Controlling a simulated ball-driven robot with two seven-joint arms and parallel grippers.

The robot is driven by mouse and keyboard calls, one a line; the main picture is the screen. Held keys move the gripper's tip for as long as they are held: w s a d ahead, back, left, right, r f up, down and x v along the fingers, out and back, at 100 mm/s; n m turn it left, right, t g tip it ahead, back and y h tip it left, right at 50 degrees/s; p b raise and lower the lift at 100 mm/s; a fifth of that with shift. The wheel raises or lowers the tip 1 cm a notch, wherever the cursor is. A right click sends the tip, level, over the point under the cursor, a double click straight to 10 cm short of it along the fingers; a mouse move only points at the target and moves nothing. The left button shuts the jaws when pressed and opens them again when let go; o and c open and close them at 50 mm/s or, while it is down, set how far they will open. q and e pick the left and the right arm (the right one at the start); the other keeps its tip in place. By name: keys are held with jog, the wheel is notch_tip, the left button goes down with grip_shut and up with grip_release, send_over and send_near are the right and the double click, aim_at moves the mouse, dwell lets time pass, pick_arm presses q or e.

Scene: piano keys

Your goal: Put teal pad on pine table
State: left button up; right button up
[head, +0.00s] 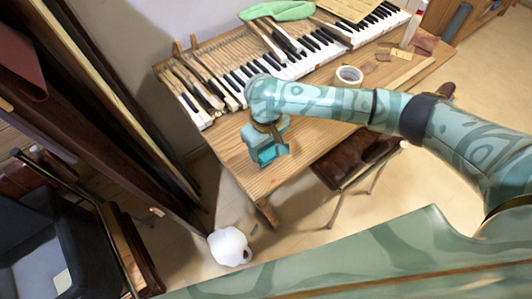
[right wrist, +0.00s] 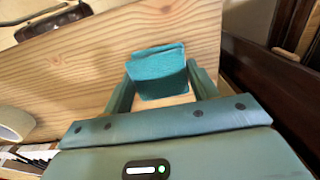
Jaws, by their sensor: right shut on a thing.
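The teal pad (head: 268,155) is at the near left corner of the pine table (head: 305,133), in the jaws of my right gripper (head: 266,147). In the right wrist view, the pad (right wrist: 158,72) shows as a teal block between the two fingers of my right gripper (right wrist: 160,84), which is shut on it. The wood of the pine table (right wrist: 75,65) lies behind and around the pad there. I cannot tell whether the pad touches the table top. My left gripper is not in view.
Piano keys (head: 295,65) run along the table's back, with a green cloth (head: 278,10) above them. A tape roll (head: 348,76) stands on the table. A brown stool (head: 350,160) is at its front. A white round object (head: 229,246) lies on the floor.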

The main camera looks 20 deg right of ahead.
aim_at(266, 147)
jog(key=f+b, duration=0.1)
jog(key=f, duration=0.1)
jog(key=f+b, duration=0.1)
jog(key=f, duration=0.1)
jog(key=shift+w+d, duration=0.15)
jog(key=shift+w, duration=0.05)
jog(key=shift+r, duration=0.25)
jog(key=shift+f, duration=0.15)
jog(key=o, duration=1)
jog(key=shift+c, duration=0.2)
notch_tip(266, 147, up, 12)
jog(key=p, duration=0.6)
jog(key=shift+p, duration=0.3)
